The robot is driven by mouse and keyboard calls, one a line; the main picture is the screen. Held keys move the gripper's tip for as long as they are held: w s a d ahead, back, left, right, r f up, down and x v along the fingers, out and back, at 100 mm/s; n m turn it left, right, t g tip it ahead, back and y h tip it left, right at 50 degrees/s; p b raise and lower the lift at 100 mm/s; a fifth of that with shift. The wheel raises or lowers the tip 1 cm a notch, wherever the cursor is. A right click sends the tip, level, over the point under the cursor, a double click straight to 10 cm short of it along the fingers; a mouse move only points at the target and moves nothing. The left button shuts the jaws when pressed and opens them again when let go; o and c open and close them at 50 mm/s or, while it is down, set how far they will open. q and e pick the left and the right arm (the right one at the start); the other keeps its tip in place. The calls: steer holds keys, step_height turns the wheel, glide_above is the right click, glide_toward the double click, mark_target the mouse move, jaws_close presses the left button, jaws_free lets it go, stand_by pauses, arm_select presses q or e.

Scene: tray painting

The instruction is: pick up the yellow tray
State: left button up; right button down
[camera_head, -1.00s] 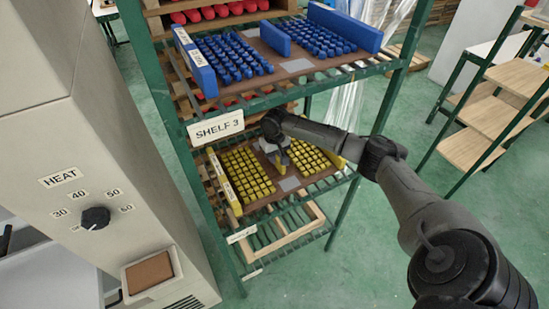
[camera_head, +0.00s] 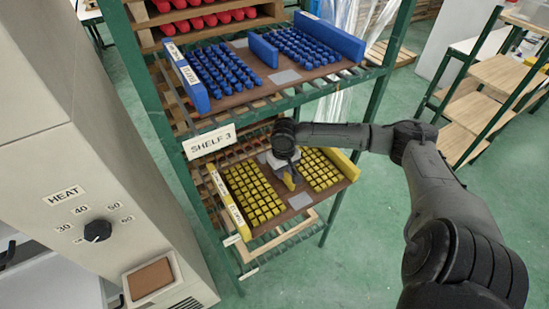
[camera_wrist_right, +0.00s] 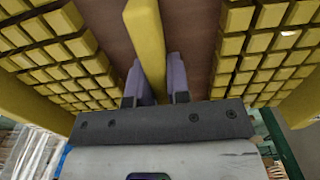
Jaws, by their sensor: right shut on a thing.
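The yellow tray (camera_head: 227,203) has a brown base, yellow side walls, a raised middle bar and rows of small yellow blocks on both halves. It is at the lower level of the green rack, its front jutting out past the rack's front edge. My right gripper (camera_head: 288,178) reaches in over the tray's middle. In the right wrist view my right gripper (camera_wrist_right: 155,82) is shut on the yellow middle bar (camera_wrist_right: 147,40), one finger on each side. I cannot tell whether the tray touches the rack. My left gripper is not in view.
A blue tray (camera_head: 186,80) sits on the shelf above, close over my right wrist. A green post (camera_head: 378,110) stands right of the yellow tray. A beige cabinet with a HEAT dial (camera_head: 97,231) stands at left. Green floor (camera_head: 385,210) is open at right.

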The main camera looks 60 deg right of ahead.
mark_target(295, 194)
steer(key=s+a, duration=0.1)
steer(key=s, duration=0.1)
steer(key=s+a+p, duration=0.1)
steer(key=s, duration=0.1)
steer(key=s+a, duration=0.1)
steer(key=s, duration=0.1)
steer(key=shift+a+r, duration=0.15)
steer(key=shift+a, duration=0.2)
steer(key=shift+s+a+p, duration=0.45)
steer(key=shift+s, duration=0.2)
steer(key=shift+w+d, duration=0.3)
steer(key=shift+w, duration=0.15)
steer(key=w+d+b, duration=0.1)
steer(key=w+d, duration=0.1)
steer(key=w, duration=0.2)
steer(key=w+d+b, duration=0.1)
steer(key=w+d, duration=0.2)
steer(key=w, duration=0.1)
steer(key=w+d+b, duration=0.2)
steer(key=w+d, duration=0.1)
steer(key=w, duration=0.2)
steer(key=shift+w, duration=0.1)
steer(key=shift+w+d, duration=0.35)
steer(key=shift+w, duration=0.2)
steer(key=shift+w+d, duration=0.3)
steer(key=shift+w, duration=0.2)
